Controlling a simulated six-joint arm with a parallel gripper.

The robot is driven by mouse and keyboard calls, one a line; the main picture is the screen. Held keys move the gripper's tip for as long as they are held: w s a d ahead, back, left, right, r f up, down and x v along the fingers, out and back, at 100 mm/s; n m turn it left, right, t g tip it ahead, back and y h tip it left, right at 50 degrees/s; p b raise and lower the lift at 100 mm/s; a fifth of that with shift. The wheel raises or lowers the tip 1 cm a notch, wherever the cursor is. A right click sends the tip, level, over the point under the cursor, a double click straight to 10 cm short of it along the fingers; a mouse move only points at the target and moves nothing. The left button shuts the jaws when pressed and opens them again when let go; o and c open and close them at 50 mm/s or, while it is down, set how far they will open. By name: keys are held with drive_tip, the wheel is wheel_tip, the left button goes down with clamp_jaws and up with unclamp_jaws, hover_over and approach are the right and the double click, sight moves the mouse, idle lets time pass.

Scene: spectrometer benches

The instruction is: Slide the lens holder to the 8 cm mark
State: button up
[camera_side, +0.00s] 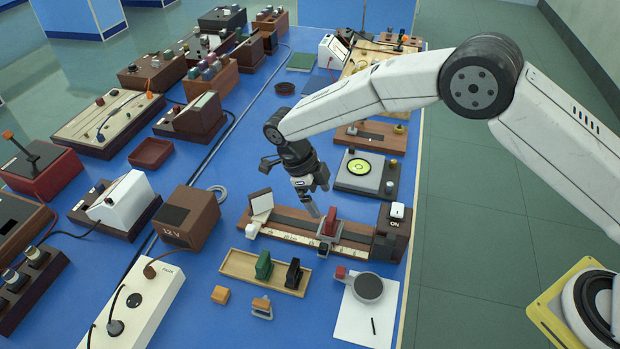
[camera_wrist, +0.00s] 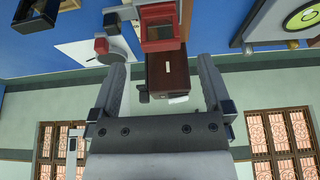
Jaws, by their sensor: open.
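The red lens holder (camera_side: 329,224) stands upright on the wooden bench (camera_side: 290,236), nearer its right end, behind the pale scale strip (camera_side: 350,252) along the front edge. The scale's marks are too small to read. My gripper (camera_side: 314,208) is open and empty, just above and left of the holder. In the wrist view the holder (camera_wrist: 160,28) lies beyond the fingertips, roughly in line with the gap between the fingers (camera_wrist: 161,64). I see no contact between them.
A white screen (camera_side: 261,202) stands at the bench's left end and a brown lamp box (camera_side: 391,238) at its right end. A wooden tray (camera_side: 236,266) with green and black holders lies in front. A device with a yellow ring (camera_side: 358,166) sits behind. Blue tabletop shows between them.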

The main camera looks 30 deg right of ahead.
idle(0.4)
drive_tip(key=c, duration=0.5)
drive_tip(key=n+t+y, duration=0.3)
drive_tip(key=n, duration=1.5)
hover_over(323, 246)
drive_tip(key=shift+f, duration=0.1)
drive_tip(key=shift+f, duration=0.15)
drive_tip(key=shift+d+f, duration=0.1)
drive_tip(key=shift+f, duration=3.65)
